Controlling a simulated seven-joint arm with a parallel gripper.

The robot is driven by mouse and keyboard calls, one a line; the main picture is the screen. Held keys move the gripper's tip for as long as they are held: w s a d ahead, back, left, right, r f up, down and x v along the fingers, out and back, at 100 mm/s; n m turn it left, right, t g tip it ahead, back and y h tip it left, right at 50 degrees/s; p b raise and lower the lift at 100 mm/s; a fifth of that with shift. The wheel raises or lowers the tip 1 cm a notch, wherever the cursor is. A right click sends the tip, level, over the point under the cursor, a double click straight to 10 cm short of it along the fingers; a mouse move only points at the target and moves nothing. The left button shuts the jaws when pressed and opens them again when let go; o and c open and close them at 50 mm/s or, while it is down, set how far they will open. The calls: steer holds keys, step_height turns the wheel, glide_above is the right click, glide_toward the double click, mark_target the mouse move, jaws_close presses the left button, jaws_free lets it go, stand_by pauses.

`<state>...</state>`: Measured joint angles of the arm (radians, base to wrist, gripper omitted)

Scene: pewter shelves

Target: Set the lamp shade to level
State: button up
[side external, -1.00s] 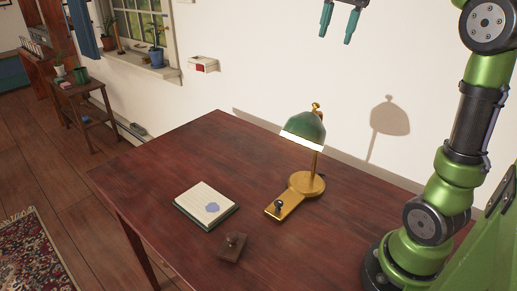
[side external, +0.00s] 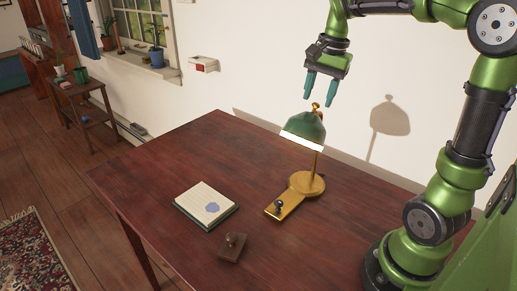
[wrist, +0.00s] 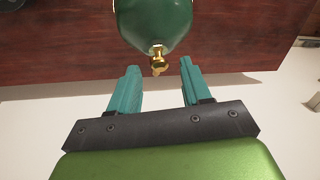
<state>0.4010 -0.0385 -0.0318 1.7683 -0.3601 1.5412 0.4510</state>
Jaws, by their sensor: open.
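The desk lamp has a green shade (side external: 305,127) on a brass stem and round brass base (side external: 307,184). In the side external view the shade's lit lower edge slopes down to the right. A brass knob (side external: 316,106) tops the shade; in the wrist view the knob (wrist: 158,62) points toward my fingers below the green shade (wrist: 154,22). My gripper (side external: 320,100) is open and empty, with teal fingers pointing down just above the shade. In the wrist view the gripper (wrist: 159,70) has its fingers either side of the knob's line, apart from it.
A brass plate with a dark knob (side external: 278,207) extends from the lamp base. An open notebook (side external: 206,205) and a small brown block with a knob (side external: 232,247) lie on the wooden desk (side external: 170,180). The white wall stands close behind the lamp.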

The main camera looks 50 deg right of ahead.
steer(key=shift+w+f, duration=0.1)
steer(key=shift+f, duration=0.6)
jaws_close()
